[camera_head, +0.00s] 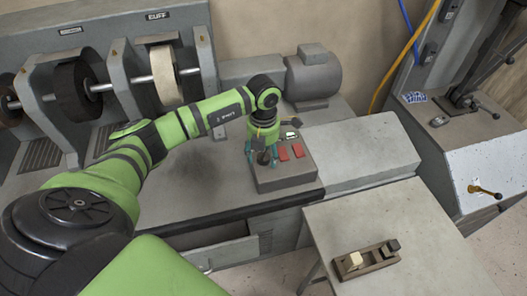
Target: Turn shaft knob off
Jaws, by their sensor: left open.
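A grey control box (286,176) stands on the machine's bench, with two red switches (291,152) on its top and a dark knob (263,157) at its left. My left gripper (262,156) points down over the knob with its teal-tipped fingers apart, one on either side of it. Whether the fingers touch the knob I cannot tell. My right gripper is not in view.
Buffing wheels (164,73) on a shaft stand at the back left. A grey motor (313,76) sits behind the box, and a sloped housing (360,155) stands to its right. A small table (330,225) with a wooden block tool (366,260) is at the front right.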

